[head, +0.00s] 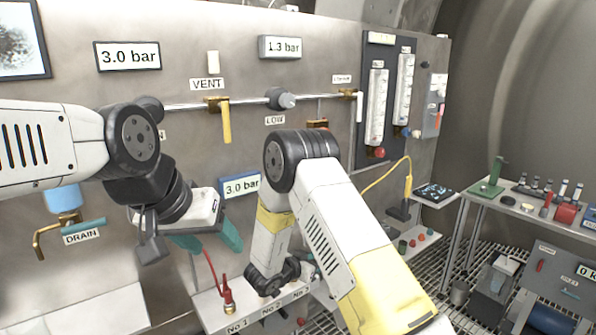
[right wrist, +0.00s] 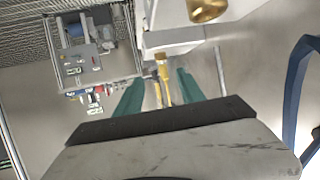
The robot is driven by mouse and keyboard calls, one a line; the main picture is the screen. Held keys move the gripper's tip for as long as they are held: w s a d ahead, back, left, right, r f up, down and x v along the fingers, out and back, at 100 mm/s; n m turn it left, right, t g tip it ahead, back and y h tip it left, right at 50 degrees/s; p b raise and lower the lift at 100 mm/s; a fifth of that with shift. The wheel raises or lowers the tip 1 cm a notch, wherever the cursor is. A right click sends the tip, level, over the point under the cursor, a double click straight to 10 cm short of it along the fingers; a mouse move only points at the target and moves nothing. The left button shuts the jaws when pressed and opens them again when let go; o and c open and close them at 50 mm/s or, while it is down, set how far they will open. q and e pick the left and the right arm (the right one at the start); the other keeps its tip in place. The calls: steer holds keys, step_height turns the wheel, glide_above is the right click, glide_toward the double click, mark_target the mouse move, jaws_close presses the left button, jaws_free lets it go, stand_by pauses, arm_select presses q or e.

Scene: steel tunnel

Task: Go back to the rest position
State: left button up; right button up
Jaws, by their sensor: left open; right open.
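My left gripper (head: 208,243) hangs in front of the steel panel, its teal fingers apart and empty, left of the blue-framed 3.0 bar display (head: 240,186). My right arm rises from the lower right, bends at a dark elbow joint and drops to a wrist above the white numbered shelf (head: 243,311). Its fingers cannot be made out in the head view. In the right wrist view my right gripper (right wrist: 160,92) shows two teal fingers apart. A yellow piece with a brass top (right wrist: 163,78) appears between them in the picture; I cannot tell its distance. Nothing appears gripped.
A red plug (head: 228,294) with a cable stands on the shelf by my left gripper. A teal-handled DRAIN valve (head: 84,224) and a yellow VENT lever (head: 227,122) project from the panel. A table (head: 473,200) with small parts stands at right, beyond a grated floor.

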steer(key=shift+w+a+r+y, duration=0.15)
steer(key=shift+w+r+y, duration=0.1)
steer(key=shift+r, duration=0.1)
steer(key=shift+w+a+r+y, duration=0.1)
steer(key=shift+a+r+y, duration=0.05)
steer(key=shift+r+y, duration=0.15)
steer(key=w+a+r+n+y, duration=0.1)
steer(key=w+a+r+y, duration=0.15)
steer(key=r+y, duration=0.8)
steer(key=s+r+n, duration=0.3)
steer(key=s+r, duration=0.3)
steer(key=r, duration=0.7)
steer(key=s+d+r+n+g, duration=0.1)
steer(key=s+d, duration=0.2)
steer(key=s, duration=0.6)
steer(key=s+d+r+n+g, duration=0.2)
steer(key=s+d, duration=0.2)
steer(key=s, duration=0.6)
steer(key=s+d+r+n+g, duration=0.1)
steer(key=s+d, duration=0.3)
steer(key=s, duration=0.6)
steer(key=shift+s+d+r+h, duration=0.2)
steer(key=shift+h, duration=0.2)
